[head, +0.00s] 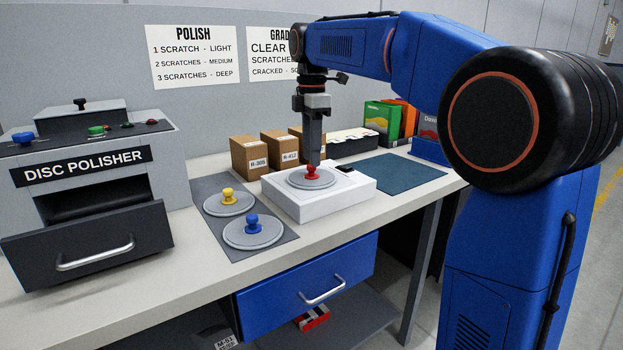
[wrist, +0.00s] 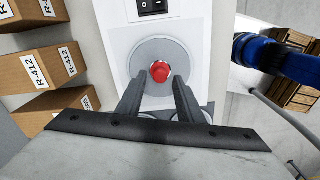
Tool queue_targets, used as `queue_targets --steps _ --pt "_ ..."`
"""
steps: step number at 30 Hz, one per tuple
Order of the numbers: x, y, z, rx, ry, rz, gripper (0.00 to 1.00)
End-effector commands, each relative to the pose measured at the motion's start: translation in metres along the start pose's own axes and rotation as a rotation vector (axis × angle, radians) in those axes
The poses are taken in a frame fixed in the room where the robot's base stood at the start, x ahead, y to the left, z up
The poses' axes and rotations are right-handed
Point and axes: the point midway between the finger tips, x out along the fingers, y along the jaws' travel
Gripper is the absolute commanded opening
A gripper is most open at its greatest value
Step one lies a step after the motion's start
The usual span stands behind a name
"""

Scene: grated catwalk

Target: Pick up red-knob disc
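The red-knob disc (head: 297,179) is a round grey plate with a red knob (head: 311,171) at its centre. It lies flat on a white box-like device (head: 300,207) on the bench. It also shows in the wrist view (wrist: 146,50). My gripper (head: 314,162) points straight down right at the red knob. In the wrist view my gripper (wrist: 159,80) has its two fingers apart, with the red knob (wrist: 160,71) showing just beyond and between their tips. I cannot tell whether the fingers touch the knob.
A yellow-knob disc (head: 229,203) and a blue-knob disc (head: 252,232) lie on a dark mat left of the device. The disc polisher (head: 90,200) stands at the far left, its drawer open. Cardboard boxes (head: 249,156) stand behind. A teal mat (head: 397,175) at right is bare.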

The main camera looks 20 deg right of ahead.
Motion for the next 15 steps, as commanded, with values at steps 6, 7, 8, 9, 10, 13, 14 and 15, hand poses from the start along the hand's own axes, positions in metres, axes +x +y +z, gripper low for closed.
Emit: queue_targets --steps 6,7,8,9,10,13,14,15 --pt "0.027 -0.001 -0.002 0.000 0.000 -0.001 0.34" --pt "0.029 -0.001 -0.002 0.000 0.000 -0.001 0.34" --pt "0.031 -0.001 -0.002 0.000 0.000 -0.001 0.34" --pt "0.032 -0.001 -0.002 0.000 0.000 0.000 0.34" --pt "0.033 -0.001 -0.002 0.000 0.000 0.000 0.34" --pt "0.033 0.000 -0.002 0.000 0.000 0.000 0.34" --pt "0.033 0.000 -0.002 0.000 0.000 0.000 0.34" --pt "0.033 0.000 -0.002 0.000 0.000 0.000 0.34"
